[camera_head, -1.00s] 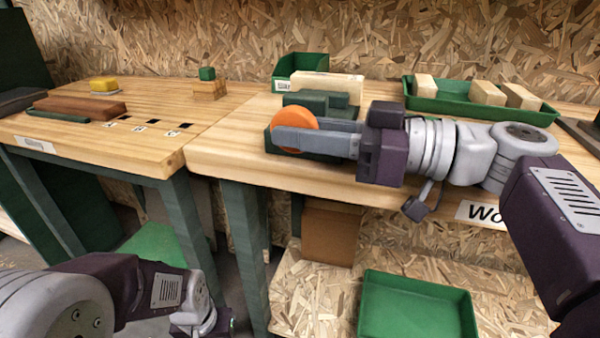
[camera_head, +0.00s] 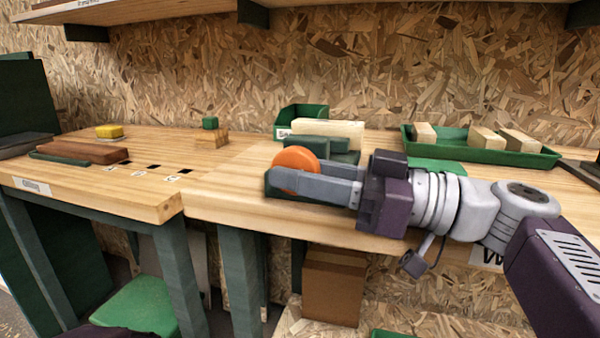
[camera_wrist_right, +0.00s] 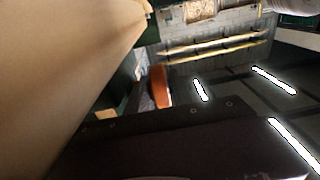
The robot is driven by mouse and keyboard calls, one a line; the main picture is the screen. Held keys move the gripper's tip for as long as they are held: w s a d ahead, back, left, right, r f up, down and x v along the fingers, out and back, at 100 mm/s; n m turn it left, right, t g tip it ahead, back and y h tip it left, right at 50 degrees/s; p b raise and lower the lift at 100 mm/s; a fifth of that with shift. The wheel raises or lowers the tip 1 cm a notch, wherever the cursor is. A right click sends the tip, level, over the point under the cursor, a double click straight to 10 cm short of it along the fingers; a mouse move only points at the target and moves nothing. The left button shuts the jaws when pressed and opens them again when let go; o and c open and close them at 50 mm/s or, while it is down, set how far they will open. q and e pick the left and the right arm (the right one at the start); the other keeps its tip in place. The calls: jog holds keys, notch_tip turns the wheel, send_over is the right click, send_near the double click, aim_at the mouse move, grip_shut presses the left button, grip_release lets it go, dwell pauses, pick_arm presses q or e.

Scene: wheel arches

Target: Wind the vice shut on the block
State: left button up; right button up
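The green vice (camera_head: 345,157) stands near the front edge of the right bench. Its orange round wheel (camera_head: 295,158) faces me. A long pale wooden block (camera_head: 340,128) shows just behind the green jaws; I cannot tell whether the jaws touch it. My right gripper (camera_head: 297,180) reaches in from the right, one grey finger crossing in front of the wheel's lower half. The second finger is mostly hidden, so its grip on the wheel is unclear. The wheel also shows in the right wrist view (camera_wrist_right: 160,87). My left gripper is out of view.
A green tray (camera_head: 547,160) with pale blocks stands at the back right. A green bin (camera_head: 290,120) is behind the vice. A shelf (camera_head: 150,10) runs overhead.

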aim_at(306, 151)
jog(key=r+p, duration=0.2)
jog(key=r, duration=0.1)
jog(key=r+p, duration=0.1)
jog(key=r, duration=0.1)
jog(key=shift+s+d, duration=0.1)
jog(key=shift+d, duration=0.25)
jog(key=s+d+r, duration=0.6)
jog(key=d, duration=0.3)
jog(key=shift+p, duration=0.35)
jog(key=shift+d, duration=0.1)
